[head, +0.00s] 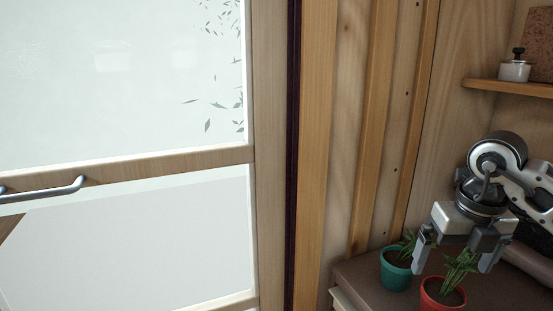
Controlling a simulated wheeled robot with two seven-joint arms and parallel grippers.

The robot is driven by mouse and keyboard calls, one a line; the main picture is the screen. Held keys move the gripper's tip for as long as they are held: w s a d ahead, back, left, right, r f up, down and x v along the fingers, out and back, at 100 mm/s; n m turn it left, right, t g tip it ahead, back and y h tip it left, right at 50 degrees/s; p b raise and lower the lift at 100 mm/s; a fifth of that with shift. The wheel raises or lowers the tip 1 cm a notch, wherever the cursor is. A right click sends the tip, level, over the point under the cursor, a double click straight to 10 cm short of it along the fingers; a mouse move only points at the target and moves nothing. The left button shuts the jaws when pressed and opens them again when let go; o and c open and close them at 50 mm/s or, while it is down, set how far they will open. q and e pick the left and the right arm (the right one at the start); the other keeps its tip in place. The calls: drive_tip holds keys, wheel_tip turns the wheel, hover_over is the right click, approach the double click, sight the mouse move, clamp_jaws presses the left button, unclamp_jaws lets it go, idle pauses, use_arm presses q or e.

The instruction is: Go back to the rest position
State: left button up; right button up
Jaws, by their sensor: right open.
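My right gripper (458,256) reaches in from the right with its fingers pointing down. Its two fingers are apart, in front of or above two potted plants. A green plant in a red pot (443,295) shows between and below the fingers. A plant in a teal pot (396,272) stands just left of the left finger. I cannot tell whether the fingers touch any leaves. Nothing is seen held in the gripper. My left gripper does not show.
The pots stand on a brown surface (355,272) at the lower right. A glazed door (262,120) with a metal handle (45,192) fills the left. Plywood wall stands between.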

drive_tip(key=s+a+f+n+g+y, duration=0.25)
drive_tip(key=a+y, duration=0.25)
drive_tip(key=a, duration=0.6)
drive_tip(key=s+a+f+n+g+y, duration=0.1)
drive_tip(key=s+a+f+y, duration=0.25)
drive_tip(key=a+y, duration=0.45)
drive_tip(key=s+a+r+m+t+y, duration=0.2)
drive_tip(key=a+r+m+t+y, duration=0.5)
drive_tip(key=a+m+y, duration=0.15)
drive_tip(key=w+d+f+m+t+h+p, duration=0.1)
drive_tip(key=d+f+m+t+h, duration=0.4)
drive_tip(key=m, duration=0.6)
drive_tip(key=w+d+f+m+t+h, duration=0.25)
drive_tip(key=f+m+t+h, duration=0.35)
drive_tip(key=m+t+h, duration=0.3)
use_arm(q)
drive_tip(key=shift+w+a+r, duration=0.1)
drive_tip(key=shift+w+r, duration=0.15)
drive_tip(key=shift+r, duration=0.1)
use_arm(e)
drive_tip(key=s+d+f+m+g+h, duration=0.4)
drive_tip(key=s+f+m+g, duration=0.4)
drive_tip(key=s+f, duration=0.3)
wheel_tip(320, 180, down, 4)
drive_tip(key=shift+s+r, duration=0.15)
drive_tip(key=shift+s, duration=0.25)
